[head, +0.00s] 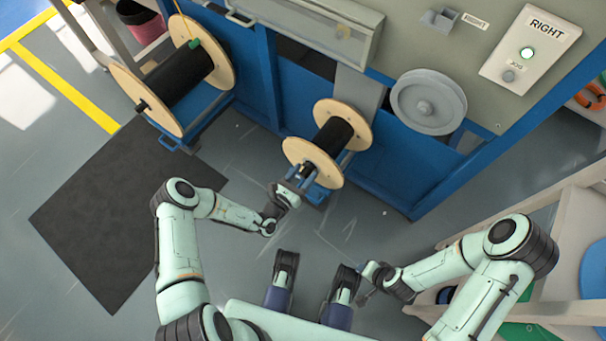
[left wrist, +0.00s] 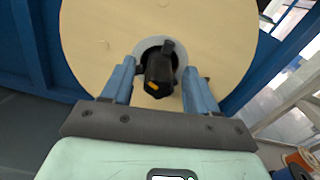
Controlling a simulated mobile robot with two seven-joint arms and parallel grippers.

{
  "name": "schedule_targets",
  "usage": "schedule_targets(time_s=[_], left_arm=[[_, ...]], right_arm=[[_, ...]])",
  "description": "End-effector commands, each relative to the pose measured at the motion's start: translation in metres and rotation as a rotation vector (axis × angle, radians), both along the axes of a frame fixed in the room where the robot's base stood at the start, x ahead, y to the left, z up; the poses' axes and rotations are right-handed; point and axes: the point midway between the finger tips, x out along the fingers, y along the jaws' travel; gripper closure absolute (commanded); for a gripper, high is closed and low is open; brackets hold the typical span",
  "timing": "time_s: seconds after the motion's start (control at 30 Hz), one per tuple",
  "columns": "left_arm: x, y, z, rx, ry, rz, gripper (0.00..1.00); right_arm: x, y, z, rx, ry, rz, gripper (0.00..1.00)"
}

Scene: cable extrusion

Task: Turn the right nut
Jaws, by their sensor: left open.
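The right nut (left wrist: 158,78) is a black knob with a small yellow mark, at the hub of a pale wooden reel flange in the left wrist view. The smaller cable reel (head: 330,143), wound with black cable, shows in the head view with this flange facing my left arm. My left gripper (head: 298,180) is open at the hub. In the left wrist view its two blue-grey fingers (left wrist: 158,88) stand on either side of the nut, with visible gaps. In the head view the gripper largely hides the nut. My right gripper (head: 364,281) is low in the head view, away from the reel; its jaws are unclear.
A larger black-wound reel (head: 180,78) stands to the left on the blue machine frame. A grey wheel (head: 428,102) and a panel marked RIGHT (head: 530,50) with a lit green button are at upper right. A dark mat (head: 105,220) lies on the floor.

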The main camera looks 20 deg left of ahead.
Motion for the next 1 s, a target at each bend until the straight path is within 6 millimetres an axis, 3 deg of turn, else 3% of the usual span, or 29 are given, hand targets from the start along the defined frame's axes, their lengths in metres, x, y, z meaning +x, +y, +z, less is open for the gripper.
schedule_targets(time_s=[0.03,0.17,0.2,1.0], left_arm=[[-0.0001,0.0001,0.0001,0.000,0.000,0.000,0.48],[-0.0002,0.0001,0.0000,0.000,0.000,0.000,0.90],[-0.0003,0.0001,0.0000,0.000,0.000,0.000,0.94],[-0.0004,-0.0001,0.0012,0.009,-0.008,0.000,0.94]], right_arm=[[0.0000,0.0000,0.0001,0.000,0.000,0.000,0.57],[-0.0001,0.0001,0.0000,0.000,0.001,0.000,0.57],[-0.0001,0.0002,0.0000,0.000,0.001,0.000,0.57],[-0.0027,0.0015,0.0019,0.004,0.007,0.003,0.57]])
